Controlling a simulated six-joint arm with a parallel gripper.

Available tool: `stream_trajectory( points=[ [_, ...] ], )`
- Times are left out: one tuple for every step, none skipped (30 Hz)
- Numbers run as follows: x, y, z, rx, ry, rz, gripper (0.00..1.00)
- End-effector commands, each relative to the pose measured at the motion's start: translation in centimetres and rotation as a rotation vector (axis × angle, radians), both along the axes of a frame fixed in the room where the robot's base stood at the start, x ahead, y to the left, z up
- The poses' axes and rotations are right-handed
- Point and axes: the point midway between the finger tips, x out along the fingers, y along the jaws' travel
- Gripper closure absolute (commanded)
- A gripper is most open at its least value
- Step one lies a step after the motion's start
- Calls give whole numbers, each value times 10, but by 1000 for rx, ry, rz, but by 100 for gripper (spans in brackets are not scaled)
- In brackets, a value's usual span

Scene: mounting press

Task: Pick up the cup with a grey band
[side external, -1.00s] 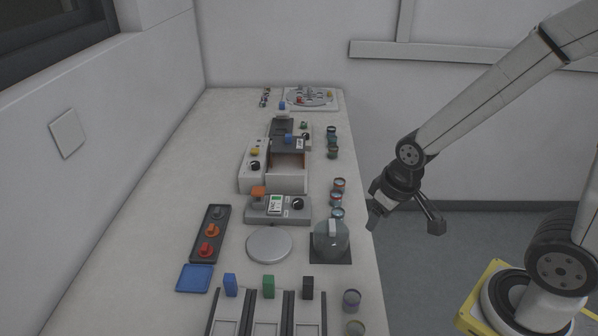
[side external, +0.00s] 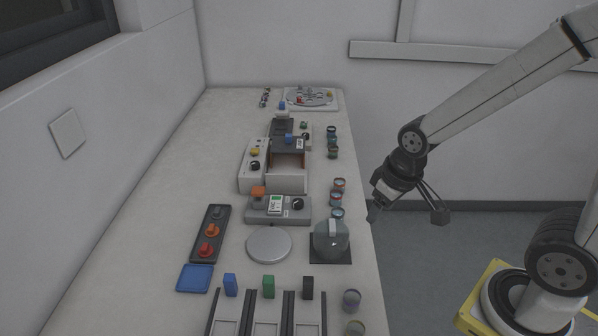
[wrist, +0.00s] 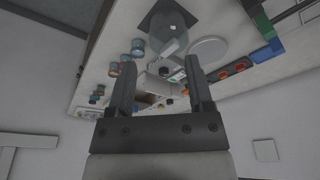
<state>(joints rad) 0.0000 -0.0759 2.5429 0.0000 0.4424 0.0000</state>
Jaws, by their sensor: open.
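Several small cups stand along the right edge of the bench in the side external view. One near the front (side external: 351,299) looks greyish around its side, with another cup (side external: 355,328) in front of it. Others stand farther back, such as a reddish-banded cup (side external: 339,184) and a dark cup (side external: 331,131). The bands are too small to tell surely which is grey. My gripper (side external: 406,208) is open and empty, off the bench's right edge. In the wrist view my gripper (wrist: 160,72) has its fingers apart, with cups (wrist: 113,69) beyond the left finger.
A glass vessel on a dark square pad (side external: 345,257) stands near the right edge, beside a round grey plate (side external: 269,244). A scale-like device (side external: 262,217), a press (side external: 286,182) and a blue tray (side external: 194,279) fill the middle. Free bench surface lies along the left.

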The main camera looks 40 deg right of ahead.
Motion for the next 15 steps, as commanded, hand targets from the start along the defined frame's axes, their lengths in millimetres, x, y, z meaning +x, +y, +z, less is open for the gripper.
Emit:
stream_trajectory(
  points=[
    [0, 0, 6, 0, -4, 0, 34],
    [0, 0, 7, 0, -3, 0, 34],
    [0, 0, 10, 0, -2, 0, 34],
    [0, 0, 12, 0, -2, 0, 34],
    [1, 0, 15, 0, -3, 0, 34],
    [1, 0, 18, 0, -3, 0, 34],
    [1, 0, 20, 0, -2, 0, 34],
    [1, 0, 22, 0, -4, 0, 34],
    [1, 0, 25, 0, -3, 0, 34],
    [0, 0, 27, 0, -2, 0, 34],
    [0, 0, 29, 0, -3, 0, 34],
    [1, -1, 28, 11, 11, -24, 34],
    [1, -2, 27, 19, 21, -43, 34],
    [2, -2, 26, 27, 28, -58, 34],
    [2, -3, 26, 38, 37, -81, 34]
  ],
)
